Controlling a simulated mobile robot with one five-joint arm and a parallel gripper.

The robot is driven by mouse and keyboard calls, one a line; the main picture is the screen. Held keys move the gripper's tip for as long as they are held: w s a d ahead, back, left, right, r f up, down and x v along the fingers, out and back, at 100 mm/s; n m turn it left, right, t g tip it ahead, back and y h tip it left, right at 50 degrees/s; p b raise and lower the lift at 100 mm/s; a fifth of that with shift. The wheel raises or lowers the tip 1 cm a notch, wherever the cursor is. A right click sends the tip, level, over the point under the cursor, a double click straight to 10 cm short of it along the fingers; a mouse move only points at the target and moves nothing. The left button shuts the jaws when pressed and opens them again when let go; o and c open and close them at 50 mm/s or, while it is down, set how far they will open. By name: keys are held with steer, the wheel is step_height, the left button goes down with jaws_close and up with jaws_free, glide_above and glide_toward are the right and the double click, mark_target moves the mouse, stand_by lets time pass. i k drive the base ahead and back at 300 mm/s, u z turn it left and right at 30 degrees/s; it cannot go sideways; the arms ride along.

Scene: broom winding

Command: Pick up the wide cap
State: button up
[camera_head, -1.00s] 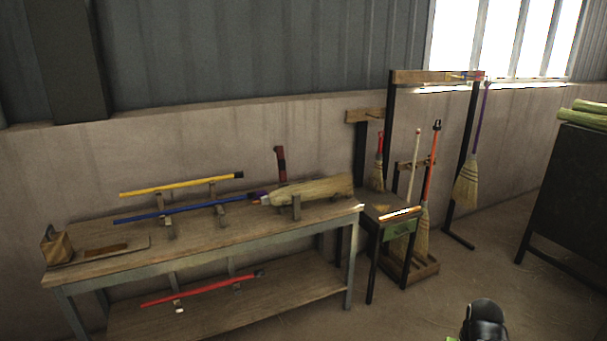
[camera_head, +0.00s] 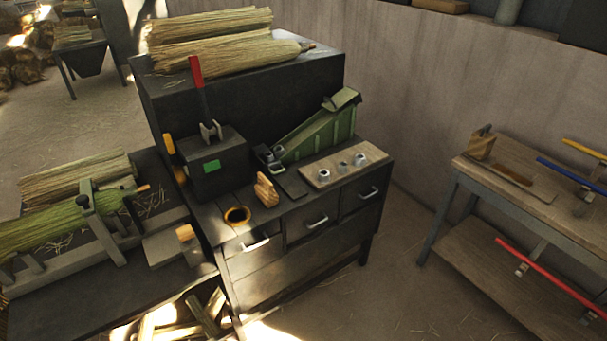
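Several small grey metal pieces sit on a wooden board (camera_head: 335,170) on top of the dark drawer cabinet. They look like caps: a left one (camera_head: 323,175), a darker, smaller middle one (camera_head: 343,163) and a right one (camera_head: 360,159). They are too small to tell surely which is the wide cap. My gripper is not in view, so its state is hidden.
A workbench (camera_head: 500,185) stands at right. Floor is clear between them.

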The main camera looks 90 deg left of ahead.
mark_target(324, 177)
steer(key=u, duration=4.9)
steer(key=i, duration=0.1)
steer(key=z, duration=2.4)
steer(key=k, duration=0.15)
steer(key=z, duration=4.8)
steer(key=k, duration=1)
steer(key=z, duration=5.8)
